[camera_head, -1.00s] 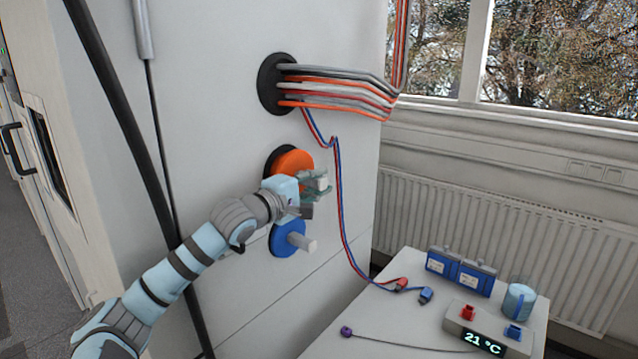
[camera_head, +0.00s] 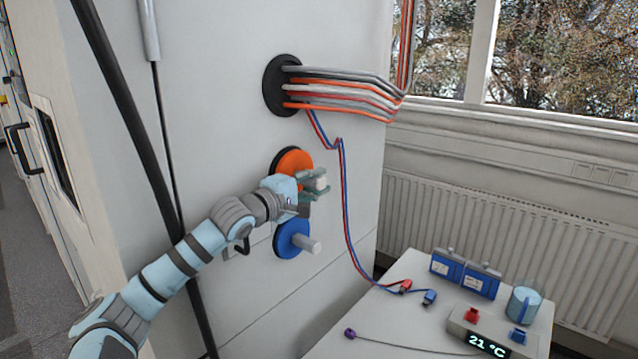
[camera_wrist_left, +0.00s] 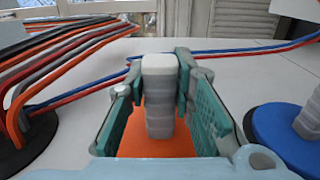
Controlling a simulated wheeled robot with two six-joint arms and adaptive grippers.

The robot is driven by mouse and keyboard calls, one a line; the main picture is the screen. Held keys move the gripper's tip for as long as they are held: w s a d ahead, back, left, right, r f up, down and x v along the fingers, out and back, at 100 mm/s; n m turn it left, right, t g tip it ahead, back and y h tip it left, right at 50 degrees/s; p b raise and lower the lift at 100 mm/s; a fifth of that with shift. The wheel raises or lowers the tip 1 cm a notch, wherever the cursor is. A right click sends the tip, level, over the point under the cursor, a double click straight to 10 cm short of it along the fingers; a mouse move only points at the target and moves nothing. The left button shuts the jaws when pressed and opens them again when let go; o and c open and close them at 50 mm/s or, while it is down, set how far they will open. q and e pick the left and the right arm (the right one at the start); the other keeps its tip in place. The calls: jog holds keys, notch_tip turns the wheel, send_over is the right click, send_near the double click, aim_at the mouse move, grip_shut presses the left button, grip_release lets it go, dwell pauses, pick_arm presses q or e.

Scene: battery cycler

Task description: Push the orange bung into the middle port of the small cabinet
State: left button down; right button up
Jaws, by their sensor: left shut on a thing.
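The orange bung (camera_head: 293,159) sits at the middle port (camera_head: 276,159) of the cabinet (camera_head: 213,90), its disc in front of the black ring, whose left edge shows. I cannot tell whether it is fully seated. My left gripper (camera_head: 316,183) is shut on the bung's grey-white handle. The left wrist view shows the handle (camera_wrist_left: 160,95) between the teal finger pads and the orange disc (camera_wrist_left: 150,140) behind it. The pads hide part of the disc. My right gripper is not in view.
A blue bung (camera_head: 292,239) with a grey handle fills the port below. Above, several cables leave the top port (camera_head: 278,86), and thin red and blue leads hang close right of my gripper. A white table (camera_head: 400,325) holding small devices stands at lower right.

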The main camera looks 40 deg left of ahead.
pick_arm(q)
jog(key=shift+a+p, duration=0.35)
jog(key=shift+a, duration=0.3)
dwell(0.4)
jog(key=c, duration=1.3)
grip_release()
jog(key=o, duration=1.3)
